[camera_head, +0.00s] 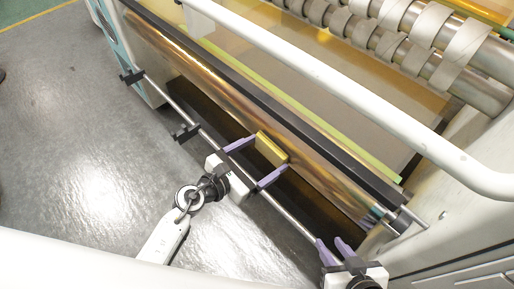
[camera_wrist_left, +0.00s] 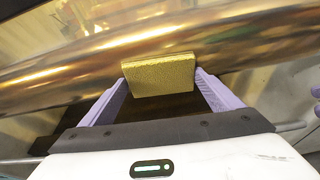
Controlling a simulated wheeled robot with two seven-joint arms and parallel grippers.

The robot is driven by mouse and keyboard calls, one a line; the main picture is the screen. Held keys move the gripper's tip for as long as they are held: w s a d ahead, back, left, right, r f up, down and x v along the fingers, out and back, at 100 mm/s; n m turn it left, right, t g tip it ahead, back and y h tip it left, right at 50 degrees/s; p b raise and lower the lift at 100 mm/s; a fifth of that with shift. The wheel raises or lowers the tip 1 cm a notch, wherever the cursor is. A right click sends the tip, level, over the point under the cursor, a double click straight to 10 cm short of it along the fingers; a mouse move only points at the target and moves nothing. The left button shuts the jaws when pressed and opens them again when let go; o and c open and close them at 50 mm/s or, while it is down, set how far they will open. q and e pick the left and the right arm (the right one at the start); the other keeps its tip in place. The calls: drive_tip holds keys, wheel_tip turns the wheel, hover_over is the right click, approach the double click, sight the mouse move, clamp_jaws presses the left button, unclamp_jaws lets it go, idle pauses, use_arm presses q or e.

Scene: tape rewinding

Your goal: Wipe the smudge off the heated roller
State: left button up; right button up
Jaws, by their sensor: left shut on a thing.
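A long shiny copper-gold roller (camera_head: 215,88) runs diagonally across the machine front in the head view. It fills the upper part of the left wrist view (camera_wrist_left: 60,75). My left gripper (camera_head: 271,151) is shut on a yellow sponge (camera_wrist_left: 160,76), with one lilac finger at each side of it. The sponge's far edge is at the roller's front surface; I cannot tell whether it touches. It hides that part of the roller. I cannot make out a distinct smudge among the reflections. My right gripper (camera_head: 329,240) is open and empty near the roller's right end.
A thin metal bar (camera_head: 165,97) with black clamps runs in front of the roller. A thick white rail (camera_head: 330,85) crosses above the machine. Rolls of tape (camera_head: 430,27) sit at upper right. The grey floor (camera_head: 75,130) on the left is clear.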

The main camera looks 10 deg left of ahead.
sight(243, 124)
use_arm(q)
drive_tip(key=shift+s+d+r, duration=0.1)
drive_tip(key=shift+s+d, duration=0.05)
drive_tip(key=shift+w+a, duration=0.55)
drive_tip(key=shift+a, duration=0.1)
drive_tip(key=shift+w+a+b, duration=0.4)
drive_tip(key=shift+w+a, duration=0.4)
drive_tip(key=shift+a, duration=0.25)
drive_tip(key=shift+w+a+b, duration=0.35)
drive_tip(key=shift+w+a, duration=0.5)
drive_tip(key=shift+a, duration=0.2)
drive_tip(key=shift+w+a+b, duration=0.4)
drive_tip(key=shift+w+a, duration=0.4)
drive_tip(key=shift+a, duration=0.25)
drive_tip(key=shift+w+a+f+b, duration=0.2)
drive_tip(key=shift+w+a+b, duration=0.4)
drive_tip(key=shift+w+a, duration=0.35)
drive_tip(key=shift+a, duration=0.1)
drive_tip(key=shift+w+a+r, duration=0.1)
drive_tip(key=shift+r, duration=0.1)
